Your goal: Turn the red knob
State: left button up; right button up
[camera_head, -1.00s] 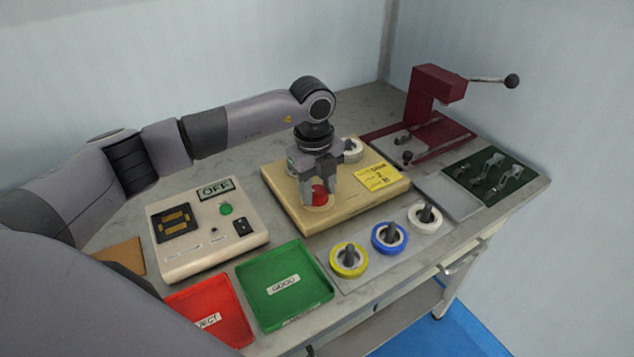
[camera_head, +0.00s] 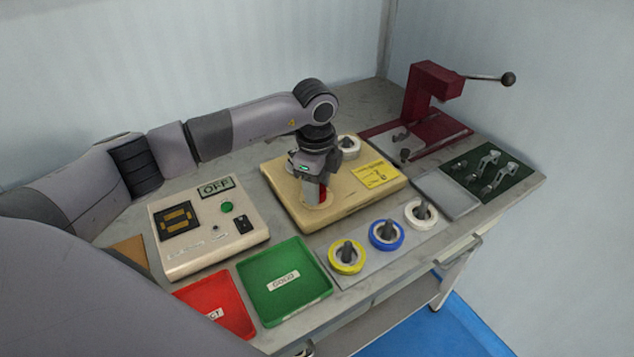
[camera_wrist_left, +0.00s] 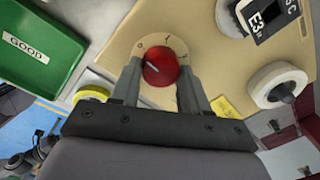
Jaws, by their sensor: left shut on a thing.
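The red knob (camera_wrist_left: 160,67) sits on a pale round dial on the beige board (camera_head: 285,205). In the left wrist view its white pointer line is slanted across its face. My left gripper (camera_head: 316,196) points down over the knob, with its fingers on either side, shut on it. In the head view the gripper mostly hides the knob, and only a red sliver (camera_head: 323,192) shows. The same gripper also shows in the left wrist view (camera_wrist_left: 164,80). My right gripper is not in view.
A control box with an OFF display (camera_head: 215,187) stands left of the board. A green tray (camera_head: 257,287) and a red tray (camera_head: 222,299) lie in front. Yellow, blue and white spools (camera_head: 346,270) stand at the front. A dark red lever press (camera_head: 425,100) stands behind right.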

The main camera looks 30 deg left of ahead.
pick_arm(q)
jog(key=shift+r, duration=0.1)
jog(key=o, duration=1)
jog(key=shift+o, duration=0.2)
jog(key=shift+s+r+b, duration=0.2)
jog(key=shift+r+b, duration=0.2)
jog(key=shift+r, duration=3.15)
